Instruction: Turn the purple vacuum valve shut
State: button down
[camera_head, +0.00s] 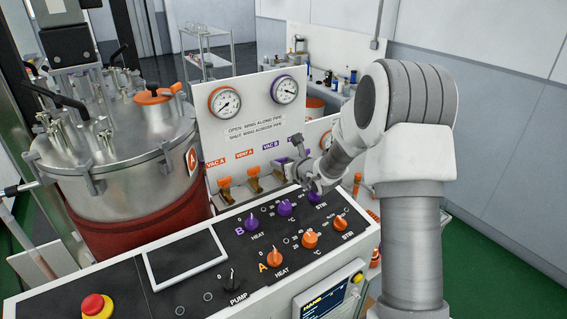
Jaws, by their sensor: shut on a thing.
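The purple vacuum valve (281,162) sits on the upright white panel, under the purple label VAC B. My gripper (291,164) reaches it from the right and is shut on its wing. The gripper and wrist hide much of the valve, so I cannot tell whether its wing lies along or across the pipe. A sign (255,128) on the panel reads that a wing along the pipe is open and a wing across it is shut.
Orange valves, VAC A (225,184) and VENT A (253,174), stand close on the left. Gauges (225,101) are above. The black console (200,255) with purple and orange knobs lies below. A steel vessel (130,150) stands left, with an emergency button (97,306) at front left.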

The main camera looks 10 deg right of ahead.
jog(key=shift+d+r+n+y+p, duration=0.1)
jog(key=shift+n+y+p, duration=0.2)
jog(key=shift+y+p, duration=0.1)
jog(key=shift+n+y, duration=0.3)
jog(key=shift+y, duration=0.3)
jog(key=shift+c, duration=1.5)
grip_release()
jog(key=b+v, duration=0.1)
jog(key=v, duration=1.6)
jog(key=shift+r+b, duration=0.4)
jog(key=shift+g, duration=0.3)
